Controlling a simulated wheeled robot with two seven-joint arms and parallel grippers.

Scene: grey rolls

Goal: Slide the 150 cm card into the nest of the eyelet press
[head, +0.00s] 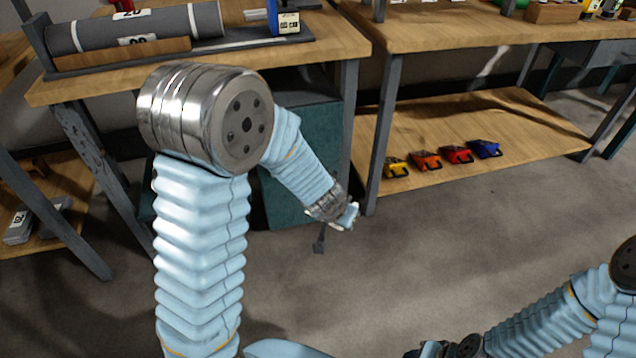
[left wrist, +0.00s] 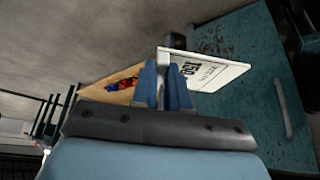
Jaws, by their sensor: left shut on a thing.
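The white card (left wrist: 205,70) with a printed label that seems to read 150 is in the left wrist view, tilted on its side. My left gripper (left wrist: 164,88) is shut on its near edge between two blue fingers. In the head view my left gripper (head: 347,215) hangs low in front of the bench, mostly hidden by its wrist; I cannot make out the card clearly there. A blue device (head: 284,18) with a small label stands on the bench top; I cannot tell whether it is the eyelet press. My right arm shows at the lower right, its fingers out of frame.
Grey rolls (head: 130,28) lie in a rack on the left bench (head: 325,42). A teal cabinet (head: 305,165) stands beneath it, close behind my left gripper. Several coloured clips or bins lie on the lower right shelf (head: 520,125). The floor (head: 420,260) in front is clear.

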